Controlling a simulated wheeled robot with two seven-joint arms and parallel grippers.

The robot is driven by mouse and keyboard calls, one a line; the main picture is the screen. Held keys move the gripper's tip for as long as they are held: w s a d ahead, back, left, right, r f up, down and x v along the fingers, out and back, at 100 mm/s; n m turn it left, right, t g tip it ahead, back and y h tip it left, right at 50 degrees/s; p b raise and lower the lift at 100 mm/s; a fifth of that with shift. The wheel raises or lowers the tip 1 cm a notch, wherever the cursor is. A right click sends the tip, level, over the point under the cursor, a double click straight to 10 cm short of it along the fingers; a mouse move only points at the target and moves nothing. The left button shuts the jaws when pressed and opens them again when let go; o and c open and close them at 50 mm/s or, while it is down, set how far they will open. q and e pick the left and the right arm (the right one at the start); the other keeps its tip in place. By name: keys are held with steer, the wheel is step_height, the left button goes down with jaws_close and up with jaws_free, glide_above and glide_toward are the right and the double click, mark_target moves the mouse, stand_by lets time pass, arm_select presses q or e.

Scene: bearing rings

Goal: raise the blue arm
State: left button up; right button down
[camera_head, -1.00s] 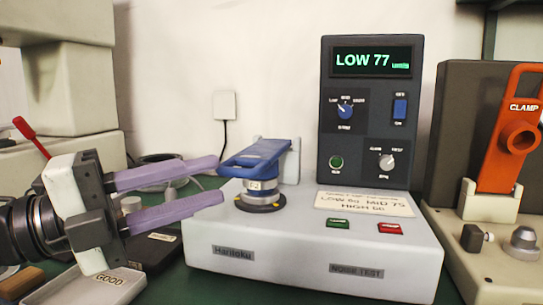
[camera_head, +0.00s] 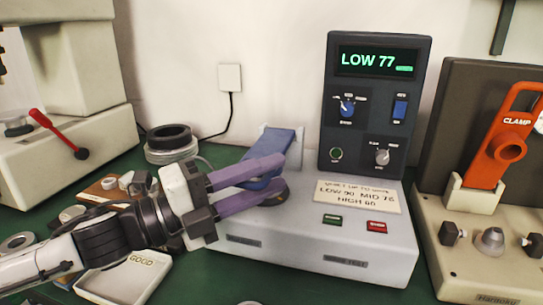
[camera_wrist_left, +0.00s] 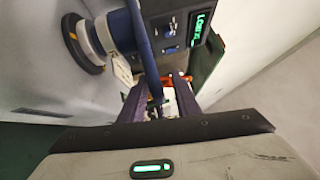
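The blue arm (camera_head: 271,142) sits on the left of the white noise tester (camera_head: 300,235), above a dark round seat. My left gripper (camera_head: 281,174) comes in from the left, with its purple fingers at the arm's front part and partly hiding it. In the left wrist view the blue arm (camera_wrist_left: 142,45) runs down between the two fingers, with a gap visible beside the right finger. The fingers look apart, around the arm and not closed on it. Whether either finger touches it is unclear. My right gripper is in neither view.
The tester's dark panel (camera_head: 375,110) reads LOW 77. An orange clamp (camera_head: 500,150) stands at right. A tray marked GOOD (camera_head: 140,262) lies below my left wrist. Stacked dark rings (camera_head: 170,142) and a red-lever press (camera_head: 58,135) are at left.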

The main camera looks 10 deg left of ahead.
arm_select(q)
steer(key=shift+w+d, duration=0.35)
steer(key=shift+d, duration=0.05)
jaws_close()
steer(key=shift+r, duration=0.1)
